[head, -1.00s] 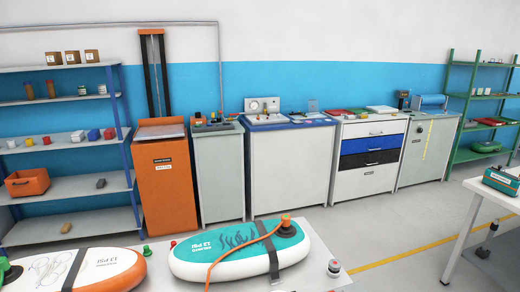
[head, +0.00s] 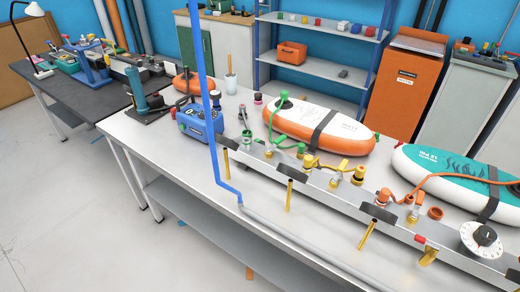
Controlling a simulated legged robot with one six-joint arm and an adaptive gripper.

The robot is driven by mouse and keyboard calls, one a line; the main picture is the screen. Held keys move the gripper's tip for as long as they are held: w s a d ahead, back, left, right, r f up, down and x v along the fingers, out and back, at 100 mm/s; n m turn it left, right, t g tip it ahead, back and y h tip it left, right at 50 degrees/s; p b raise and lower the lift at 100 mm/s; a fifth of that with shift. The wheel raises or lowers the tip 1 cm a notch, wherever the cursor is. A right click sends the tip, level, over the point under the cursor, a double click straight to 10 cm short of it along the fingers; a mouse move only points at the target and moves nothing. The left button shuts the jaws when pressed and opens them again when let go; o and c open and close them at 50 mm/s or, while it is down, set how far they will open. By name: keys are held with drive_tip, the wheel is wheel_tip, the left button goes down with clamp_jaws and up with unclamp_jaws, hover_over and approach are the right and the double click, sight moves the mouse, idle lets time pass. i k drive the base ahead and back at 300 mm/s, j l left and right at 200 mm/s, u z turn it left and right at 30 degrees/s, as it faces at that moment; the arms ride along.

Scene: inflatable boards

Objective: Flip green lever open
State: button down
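A long metal rail (head: 330,192) with valve fittings runs along the front of the white workbench. At its left part a green fitting (head: 301,149) sits on a brass valve, and a green hose (head: 262,146) loops near it. A green-topped connector (head: 247,137) stands just left of the hose. Brass handles hang below the rail, one at the left end (head: 226,163) and one further right (head: 290,195). I cannot tell which part is the green lever or how it is set. My gripper is not in view.
A white and orange board (head: 335,128) and a teal and white board (head: 460,172) lie behind the rail. A blue pump box (head: 200,122) stands left. Open floor (head: 70,200) lies at left.

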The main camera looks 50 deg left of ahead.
sight(281, 139)
drive_tip(key=k+u, duration=0.1)
drive_tip(key=u, duration=1.15)
drive_tip(key=i+j+u, duration=0.35)
drive_tip(key=i+j, duration=0.35)
drive_tip(key=i, duration=0.15)
drive_tip(key=i+j+z, duration=0.25)
drive_tip(key=j, duration=0.2)
